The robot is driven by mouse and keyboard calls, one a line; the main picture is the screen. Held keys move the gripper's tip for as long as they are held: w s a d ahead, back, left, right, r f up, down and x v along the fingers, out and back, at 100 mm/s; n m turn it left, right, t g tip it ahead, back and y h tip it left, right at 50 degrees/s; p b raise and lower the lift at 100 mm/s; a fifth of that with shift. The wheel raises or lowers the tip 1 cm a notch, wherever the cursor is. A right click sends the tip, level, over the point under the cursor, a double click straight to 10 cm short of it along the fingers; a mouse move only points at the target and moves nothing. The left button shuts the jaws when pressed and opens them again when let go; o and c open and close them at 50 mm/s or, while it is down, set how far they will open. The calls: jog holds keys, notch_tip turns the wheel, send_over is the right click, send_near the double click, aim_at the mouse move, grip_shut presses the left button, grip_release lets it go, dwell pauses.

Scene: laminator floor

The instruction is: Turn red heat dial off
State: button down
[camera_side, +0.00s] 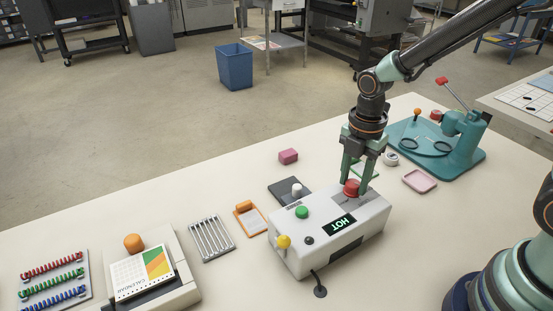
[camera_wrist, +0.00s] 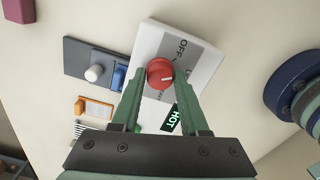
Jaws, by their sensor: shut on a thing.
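The white laminator box (camera_side: 290,253) stands on the table with a lit display (camera_side: 337,225) reading HOT. The red heat dial (camera_side: 351,188) is on its top, towards the right end. In the wrist view the red dial (camera_wrist: 160,73) has a pale pointer mark that points to the right, and OFF lettering shows on the grey panel above it. My gripper (camera_side: 357,190) points down over the box, its green fingers shut on the dial. In the wrist view both fingertips of my gripper (camera_wrist: 160,76) touch the dial's sides.
A green button (camera_side: 302,212) and a yellow knob (camera_side: 284,241) are on the same box. A dark plate with a white knob (camera_side: 297,189) lies behind it. A pink block (camera_side: 288,156), a pink tray (camera_side: 419,181) and a teal press (camera_side: 460,145) stand farther back.

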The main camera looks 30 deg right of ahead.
aim_at(354, 183)
jog(key=n, duration=0.5)
jog(key=shift+n, duration=0.4)
dwell(0.4)
jog(key=shift+c, duration=2.1)
grip_release()
notch_tip(354, 183, up, 12)
jog(key=shift+r, duration=0.1)
